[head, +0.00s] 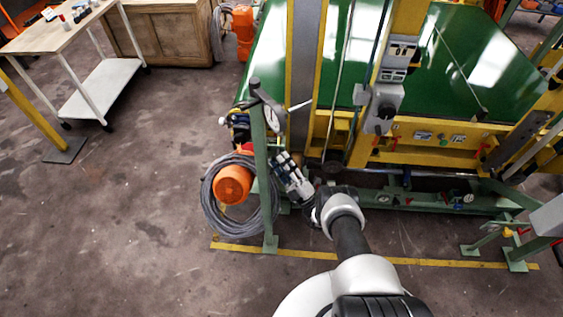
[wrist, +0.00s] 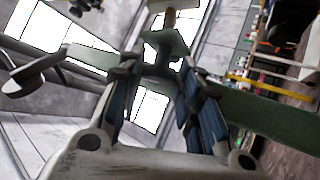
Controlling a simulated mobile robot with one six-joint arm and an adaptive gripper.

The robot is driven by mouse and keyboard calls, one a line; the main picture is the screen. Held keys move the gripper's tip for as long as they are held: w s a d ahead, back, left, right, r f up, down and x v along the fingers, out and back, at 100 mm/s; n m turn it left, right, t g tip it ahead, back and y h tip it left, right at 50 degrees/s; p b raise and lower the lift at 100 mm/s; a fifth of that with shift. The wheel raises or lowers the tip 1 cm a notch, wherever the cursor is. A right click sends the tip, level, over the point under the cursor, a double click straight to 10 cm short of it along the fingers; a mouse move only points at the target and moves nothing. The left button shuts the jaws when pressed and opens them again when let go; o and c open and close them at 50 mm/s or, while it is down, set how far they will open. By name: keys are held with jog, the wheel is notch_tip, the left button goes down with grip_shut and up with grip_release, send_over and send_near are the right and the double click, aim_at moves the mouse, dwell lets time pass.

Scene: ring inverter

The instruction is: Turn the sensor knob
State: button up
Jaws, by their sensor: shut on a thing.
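My gripper (head: 288,172) is beside a green upright post (head: 259,140), low at the left end of the machine in the head view. The wrist view looks up along my gripper (wrist: 157,82), whose blue-grey fingers stand on either side of a dull green fitting (wrist: 163,48). I take this fitting to be the sensor knob; the fingers are shut on it. Its exact shape and turn angle are hard to tell. A brownish tip shows above it. The fingers and post hide the grasped part in the head view.
A grey round plate (head: 272,117) on a bracket sits near the post top. A green panel (head: 455,60) in a yellow frame stands behind. Open floor lies to the left.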

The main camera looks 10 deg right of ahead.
dwell(0.4)
jog(key=o, duration=1)
jog(key=shift+o, duration=0.2)
jog(key=shift+w+d+n+b, duration=0.1)
jog(key=shift+n+b, duration=0.2)
jog(key=shift+b, duration=0.05)
